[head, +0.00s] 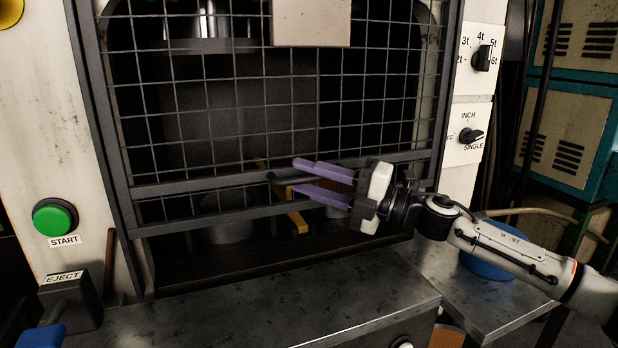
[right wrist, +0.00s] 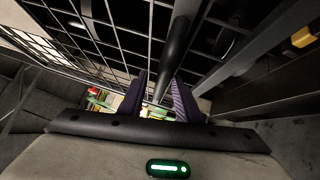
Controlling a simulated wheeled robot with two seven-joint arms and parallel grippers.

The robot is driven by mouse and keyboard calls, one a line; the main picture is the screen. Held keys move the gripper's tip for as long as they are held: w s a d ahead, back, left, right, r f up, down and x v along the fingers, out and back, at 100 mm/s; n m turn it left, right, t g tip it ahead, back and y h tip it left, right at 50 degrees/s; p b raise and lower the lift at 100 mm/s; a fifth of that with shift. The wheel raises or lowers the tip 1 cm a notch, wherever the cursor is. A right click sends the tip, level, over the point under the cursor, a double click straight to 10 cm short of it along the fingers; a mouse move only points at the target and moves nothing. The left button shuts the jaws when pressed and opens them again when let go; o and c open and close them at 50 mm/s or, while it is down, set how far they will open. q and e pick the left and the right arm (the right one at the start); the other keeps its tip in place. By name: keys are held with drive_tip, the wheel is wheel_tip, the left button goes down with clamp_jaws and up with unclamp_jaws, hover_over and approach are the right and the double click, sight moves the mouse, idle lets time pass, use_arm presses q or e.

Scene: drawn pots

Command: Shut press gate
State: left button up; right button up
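The press gate (head: 225,103) is a wire mesh panel in a dark frame across the press opening. Its lower bar (head: 225,183) hangs above the press bed, with a dark gap below. My right gripper (head: 308,177) comes in from the right at the lower part of the gate, its purple fingers apart. In the right wrist view a dark round bar (right wrist: 176,45) runs between the fingers (right wrist: 160,82); I cannot tell whether they touch it. The mesh also shows there at the left. My left gripper is not in view.
A green START button (head: 55,217) and an EJECT lever box (head: 70,300) are at the left. Two dial knobs (head: 482,58) (head: 471,136) are on the right panel. A yellow part (head: 296,217) shows behind the gate. A metal ledge (head: 300,297) lies in front.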

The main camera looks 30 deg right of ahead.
clamp_jaws()
wheel_tip(320, 180, down, 13)
drive_tip(key=b, duration=0.7)
drive_tip(key=shift+r+b, duration=0.1)
drive_tip(key=shift+b, duration=0.3)
drive_tip(key=shift+a+f, duration=0.1)
drive_tip(key=shift+f, duration=0.4)
unclamp_jaws()
drive_tip(key=shift+r, duration=0.2)
